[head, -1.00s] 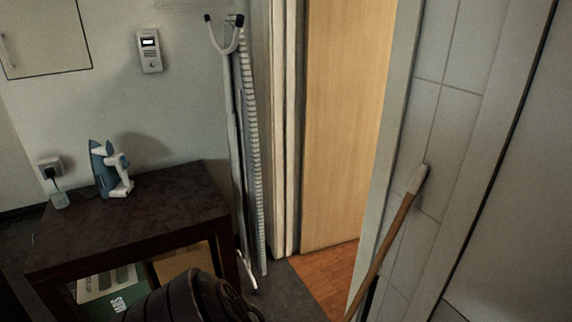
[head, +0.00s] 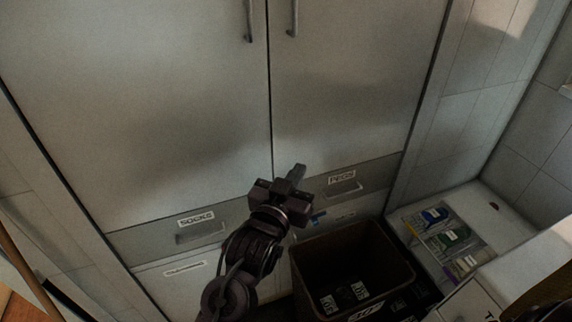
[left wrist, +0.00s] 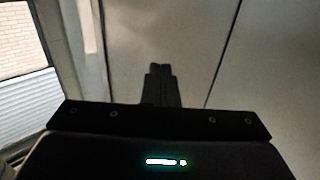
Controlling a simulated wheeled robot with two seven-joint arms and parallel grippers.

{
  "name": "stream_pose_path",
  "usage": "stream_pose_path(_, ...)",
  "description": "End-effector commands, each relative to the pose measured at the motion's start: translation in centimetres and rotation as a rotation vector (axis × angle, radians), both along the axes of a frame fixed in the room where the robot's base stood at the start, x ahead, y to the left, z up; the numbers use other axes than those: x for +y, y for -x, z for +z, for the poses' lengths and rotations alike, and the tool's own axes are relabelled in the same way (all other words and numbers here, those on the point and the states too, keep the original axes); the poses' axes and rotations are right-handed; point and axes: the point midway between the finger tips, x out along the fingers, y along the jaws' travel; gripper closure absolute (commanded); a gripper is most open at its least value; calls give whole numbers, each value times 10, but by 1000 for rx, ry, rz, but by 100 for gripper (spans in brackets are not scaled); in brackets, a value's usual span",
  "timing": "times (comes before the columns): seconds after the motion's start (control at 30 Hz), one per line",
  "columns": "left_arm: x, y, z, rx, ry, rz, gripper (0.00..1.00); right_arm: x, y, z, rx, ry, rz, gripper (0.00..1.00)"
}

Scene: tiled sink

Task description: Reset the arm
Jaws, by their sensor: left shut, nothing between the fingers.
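My left arm reaches up from the bottom of the head view. Its gripper (head: 296,176) is shut and empty, in front of the lower part of a pale cabinet (head: 345,85). In the left wrist view the gripper's fingers (left wrist: 160,84) are together with nothing between them, and the pale cabinet doors (left wrist: 270,70) show beyond. I cannot tell whether the gripper touches the cabinet. My right gripper is not in view.
Drawers labelled SOCKS (head: 200,233) and PEGS (head: 345,189) sit under the doors. A dark open bin (head: 395,262) stands right of my arm. A white surface with a clear tray of coloured items (head: 450,240) is at the right. The left wrist view shows a window (left wrist: 25,75).

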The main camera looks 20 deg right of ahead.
Motion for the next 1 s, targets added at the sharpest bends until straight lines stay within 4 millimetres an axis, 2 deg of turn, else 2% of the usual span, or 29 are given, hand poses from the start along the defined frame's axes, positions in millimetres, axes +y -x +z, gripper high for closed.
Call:
stream_pose_path(0.1, 0, 15, -2, 0, 0, 0, 100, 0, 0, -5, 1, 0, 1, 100)
stream_pose_path(0.33, 0, 24, -1, 1, -2, 2, 100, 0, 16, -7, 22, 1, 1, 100)
stream_pose_path(0.47, 5, 15, -23, 30, -26, 19, 100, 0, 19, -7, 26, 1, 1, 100)
stream_pose_path(0.57, 17, 1, -71, 94, -76, 54, 100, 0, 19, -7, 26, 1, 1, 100)
stream_pose_path(0.67, 39, -12, -140, 185, -145, 100, 100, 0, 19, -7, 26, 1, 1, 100)
stream_pose_path(0.7, 50, -15, -169, 224, -173, 119, 100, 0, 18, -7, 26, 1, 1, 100)
stream_pose_path(0.77, 68, -17, -213, 283, -214, 147, 100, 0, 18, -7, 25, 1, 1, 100)
stream_pose_path(0.8, 80, -15, -241, 323, -241, 164, 100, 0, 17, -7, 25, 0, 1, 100)
stream_pose_path(0.87, 100, -11, -283, 383, -279, 188, 100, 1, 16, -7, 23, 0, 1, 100)
stream_pose_path(0.9, 113, -6, -310, 423, -304, 203, 100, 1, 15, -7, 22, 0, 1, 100)
stream_pose_path(0.97, 135, 5, -350, 484, -342, 226, 100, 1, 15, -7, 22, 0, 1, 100)
stream_pose_path(1.0, 150, 14, -376, 524, -366, 240, 100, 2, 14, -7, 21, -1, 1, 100)
